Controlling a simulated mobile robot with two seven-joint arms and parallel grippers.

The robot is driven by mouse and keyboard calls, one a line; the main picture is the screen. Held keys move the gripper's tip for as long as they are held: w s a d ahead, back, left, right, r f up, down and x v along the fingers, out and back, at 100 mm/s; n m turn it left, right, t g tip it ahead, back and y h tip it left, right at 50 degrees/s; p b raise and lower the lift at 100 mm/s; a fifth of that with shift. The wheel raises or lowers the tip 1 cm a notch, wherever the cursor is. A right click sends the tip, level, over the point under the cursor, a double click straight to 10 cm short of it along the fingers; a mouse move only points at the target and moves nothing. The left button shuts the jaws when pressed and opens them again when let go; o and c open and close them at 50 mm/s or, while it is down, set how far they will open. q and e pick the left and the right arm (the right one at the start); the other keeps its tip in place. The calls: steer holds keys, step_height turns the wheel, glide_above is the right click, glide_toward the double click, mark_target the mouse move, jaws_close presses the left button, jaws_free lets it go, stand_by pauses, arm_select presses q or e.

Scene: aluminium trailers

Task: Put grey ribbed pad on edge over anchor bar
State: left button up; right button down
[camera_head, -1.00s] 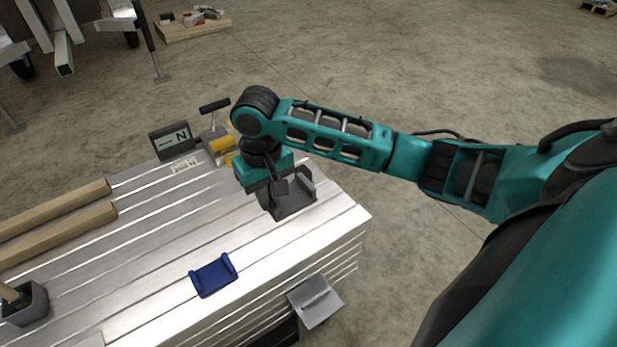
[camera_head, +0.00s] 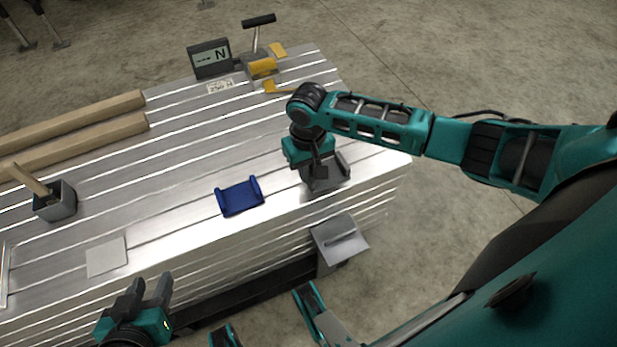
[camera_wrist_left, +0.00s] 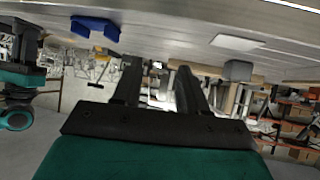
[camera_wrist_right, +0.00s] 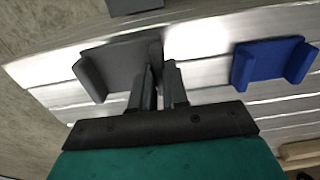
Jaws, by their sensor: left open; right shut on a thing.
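The grey ribbed pad (camera_head: 335,180) has raised flanges and is at the trailer deck's front edge, near the right corner. My right gripper (camera_head: 316,172) is shut on one flange; the right wrist view shows the grip close up, with the pad (camera_wrist_right: 115,65) left of the fingers. I cannot tell whether the pad touches the deck. A grey bracket with a raised bar (camera_head: 340,238), possibly the anchor bar, sits below the edge on the front side. My left gripper (camera_head: 142,287) is open and empty in front of the deck.
A blue pad (camera_head: 240,196) lies on the deck left of the grey one. A grey box (camera_head: 55,203) with a wooden handle, a pale plate (camera_head: 107,257), wooden beams (camera_head: 80,118), a display (camera_head: 210,58) and a yellow part (camera_head: 263,67) are also on the deck. The mid-deck is clear.

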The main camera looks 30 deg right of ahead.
step_height(320, 180, down, 2)
steer(key=shift+f+b, duration=0.1)
steer(key=shift+b, duration=0.2)
steer(key=shift+f, duration=0.3)
steer(key=shift+r, duration=0.1)
steer(key=c, duration=1.1)
jaws_free()
steer(key=shift+f, duration=0.2)
steer(key=shift+r, duration=0.1)
